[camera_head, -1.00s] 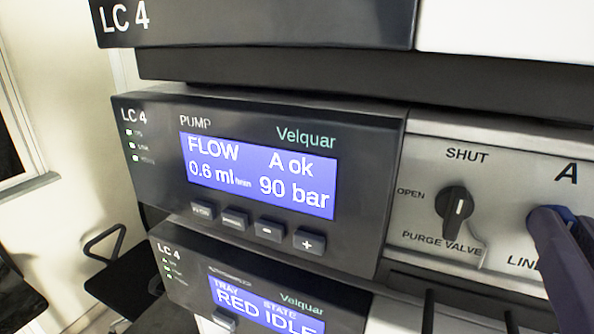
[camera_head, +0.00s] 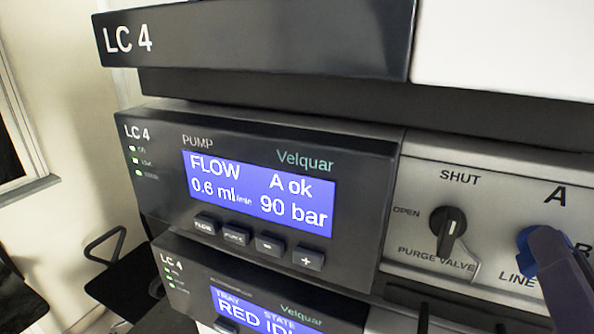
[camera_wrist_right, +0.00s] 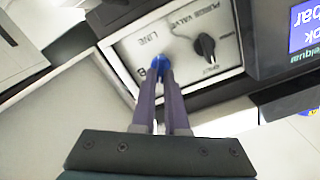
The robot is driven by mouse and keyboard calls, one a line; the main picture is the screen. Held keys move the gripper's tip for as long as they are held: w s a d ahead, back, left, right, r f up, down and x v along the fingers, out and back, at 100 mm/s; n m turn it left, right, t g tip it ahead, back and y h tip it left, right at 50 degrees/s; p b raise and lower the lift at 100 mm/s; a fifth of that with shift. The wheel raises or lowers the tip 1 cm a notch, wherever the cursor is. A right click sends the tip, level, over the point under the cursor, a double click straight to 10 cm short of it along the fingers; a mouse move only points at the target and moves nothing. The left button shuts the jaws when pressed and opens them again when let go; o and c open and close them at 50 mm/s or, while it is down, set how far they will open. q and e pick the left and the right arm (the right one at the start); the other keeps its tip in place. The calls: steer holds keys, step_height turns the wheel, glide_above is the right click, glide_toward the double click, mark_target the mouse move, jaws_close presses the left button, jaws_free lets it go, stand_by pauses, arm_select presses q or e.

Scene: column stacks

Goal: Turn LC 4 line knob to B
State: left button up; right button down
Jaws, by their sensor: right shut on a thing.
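The LC 4 line knob is blue (camera_head: 525,246) and sits on the light panel at the right edge of the head view, between the printed "A", "B" and "LINE". My right gripper (camera_head: 546,242) is shut on it, and its dark finger covers much of the knob. In the right wrist view both fingers (camera_wrist_right: 160,80) reach the blue knob (camera_wrist_right: 159,63), beside the letter "B". The knob's pointing direction is hidden by the fingers. My left gripper is in neither view.
A black purge valve knob (camera_head: 448,226) stands close left of the line knob. The pump display (camera_head: 260,192) reads "A ok" and 90 bar, with several buttons below it. A second LC 4 module (camera_head: 250,295) lies underneath. A chair (camera_head: 115,270) stands at the left.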

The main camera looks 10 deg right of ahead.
steer(key=shift+s+d+f+m+b, duration=0.15)
steer(key=shift+m+b, duration=0.25)
steer(key=shift+m, duration=1.55)
steer(key=shift+w+f+m+b, duration=0.15)
steer(key=shift+m+b, duration=0.2)
steer(key=shift+m, duration=1.55)
steer(key=shift+s+d+f+m+b, duration=0.15)
steer(key=shift+m+b, duration=0.25)
steer(key=shift+m, duration=1.55)
steer(key=shift+a+m, duration=0.1)
steer(key=shift+m, duration=0.2)
steer(key=c, duration=0.9)
jaws_free()
steer(key=shift+c, duration=0.2)
steer(key=shift+r, duration=0.1)
